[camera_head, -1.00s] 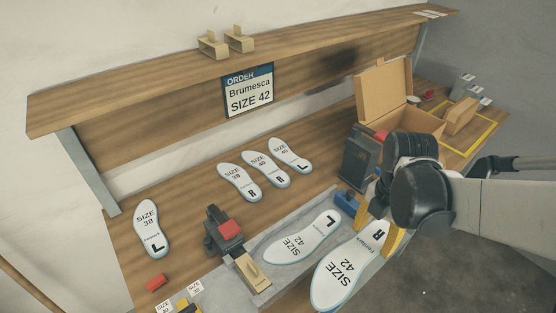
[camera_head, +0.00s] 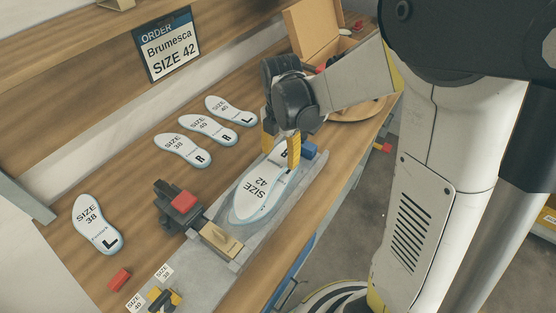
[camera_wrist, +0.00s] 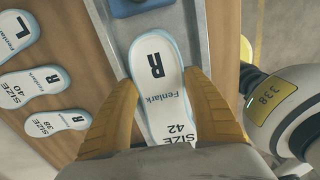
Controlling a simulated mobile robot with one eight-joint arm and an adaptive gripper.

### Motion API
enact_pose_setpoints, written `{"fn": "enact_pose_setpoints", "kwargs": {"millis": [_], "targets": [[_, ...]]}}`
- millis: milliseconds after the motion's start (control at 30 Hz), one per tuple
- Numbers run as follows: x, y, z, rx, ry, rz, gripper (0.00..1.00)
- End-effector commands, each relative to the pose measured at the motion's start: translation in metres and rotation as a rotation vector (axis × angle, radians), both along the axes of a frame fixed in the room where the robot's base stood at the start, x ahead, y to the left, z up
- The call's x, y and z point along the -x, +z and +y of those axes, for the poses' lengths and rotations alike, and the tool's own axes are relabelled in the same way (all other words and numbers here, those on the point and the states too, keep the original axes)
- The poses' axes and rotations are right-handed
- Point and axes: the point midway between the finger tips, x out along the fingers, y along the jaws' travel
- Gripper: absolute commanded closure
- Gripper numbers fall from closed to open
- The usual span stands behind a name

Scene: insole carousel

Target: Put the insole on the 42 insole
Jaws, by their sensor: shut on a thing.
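The held insole (camera_head: 256,193) is white with a pale blue edge and marked size 42. Its R and Fenlark marks show in the wrist view (camera_wrist: 161,85). My gripper (camera_head: 281,148) is shut on it near its R end, with a yellow finger at each side. The held insole lies over the grey fixture plate (camera_head: 222,267), above the other 42 insole. That lower insole is mostly hidden; only a pale rim (camera_head: 233,216) shows at its left. I cannot tell whether the two touch.
A black clamp with a red pad (camera_head: 183,203) and a wooden block (camera_head: 221,238) stand at the plate's near end. A blue block (camera_head: 309,150) sits at the far end. Several other insoles (camera_head: 182,149) lie left on the bench. An open carton (camera_head: 315,37) stands behind.

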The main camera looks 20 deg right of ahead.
Motion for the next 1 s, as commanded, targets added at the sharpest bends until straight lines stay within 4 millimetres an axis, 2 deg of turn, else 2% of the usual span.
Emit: {"fn": "enact_pose_setpoints", "kwargs": {"millis": [200,267,500,1000], "targets": [[0.0,-0.034,0.0,0.0,0.0,0.0,0.74],[0.0,-0.039,0.0,0.0,0.0,0.0,0.74],[0.0,-0.038,0.0,0.0,0.0,0.0,0.74],[0.0,-0.05,0.0,0.0,0.0,0.0,0.74]]}}
